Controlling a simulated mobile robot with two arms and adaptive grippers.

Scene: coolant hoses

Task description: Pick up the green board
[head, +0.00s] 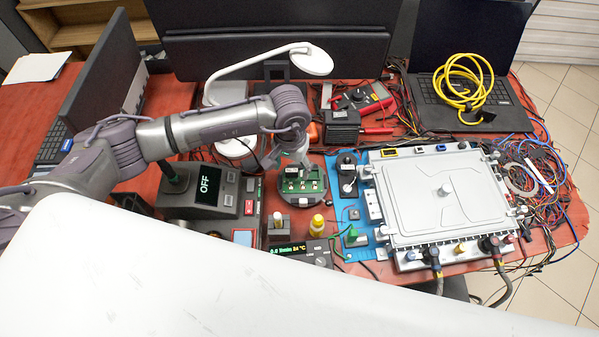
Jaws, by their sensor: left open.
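The green board (302,184) carries several small light parts and sits on a dark round holder (312,198) in the middle of the red table. My left gripper (296,166) hangs from the left arm just above the board's far edge and points down. It is open; its fingers are small in the picture, and I cannot tell whether they touch the board. My right gripper is not in view.
A grey lidded case (440,195) on a blue mat (354,220) stands to the right. A white lamp (318,62) rises behind. A yellow-topped bottle (317,224) stands in front. Cables crowd the right side.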

